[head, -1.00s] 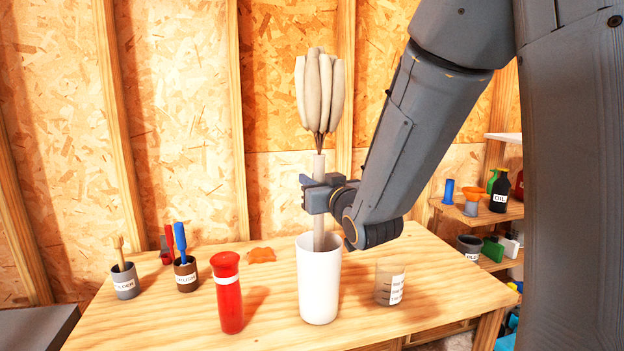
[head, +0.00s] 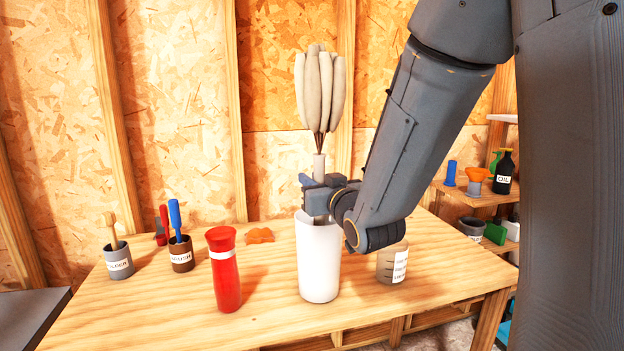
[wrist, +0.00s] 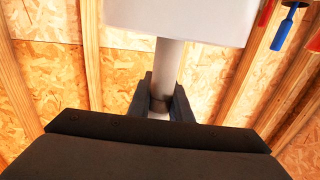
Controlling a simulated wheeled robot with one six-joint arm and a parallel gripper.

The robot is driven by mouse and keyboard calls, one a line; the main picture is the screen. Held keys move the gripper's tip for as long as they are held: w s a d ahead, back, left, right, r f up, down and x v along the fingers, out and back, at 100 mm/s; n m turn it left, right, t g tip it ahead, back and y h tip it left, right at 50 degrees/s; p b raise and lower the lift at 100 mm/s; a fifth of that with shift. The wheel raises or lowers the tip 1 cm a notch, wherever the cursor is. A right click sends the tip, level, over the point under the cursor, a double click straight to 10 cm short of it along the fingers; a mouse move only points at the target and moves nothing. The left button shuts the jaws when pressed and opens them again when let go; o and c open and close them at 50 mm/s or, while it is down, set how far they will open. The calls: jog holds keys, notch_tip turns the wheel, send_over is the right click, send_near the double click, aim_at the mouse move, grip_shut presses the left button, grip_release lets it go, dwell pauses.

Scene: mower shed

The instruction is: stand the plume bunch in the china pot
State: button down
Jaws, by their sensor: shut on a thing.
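The plume bunch (head: 320,90) has pale, plump heads on dark stalks above a light tube-like stem. It stands upright. My gripper (head: 318,196) is shut on the stem, just above the rim of the white china pot (head: 318,265). The stem's lower end goes into the pot's mouth; its tip is hidden by the pot wall. In the wrist view the fingers (wrist: 162,104) close around the stem (wrist: 168,65), and the pot (wrist: 180,18) appears at the top, as that picture is upside down. The pot stands upright on the workbench.
A red flask (head: 225,270) stands left of the pot. A clear labelled beaker (head: 391,265) stands close on its right. Grey (head: 118,262) and brown (head: 180,254) tool cups are farther left. An orange lump (head: 260,236) lies behind. The bench front (head: 270,325) is clear.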

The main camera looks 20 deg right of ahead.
jog(key=shift+f, duration=0.2)
jog(key=c, duration=1.5)
grip_release()
jog(key=shift+c, duration=0.2)
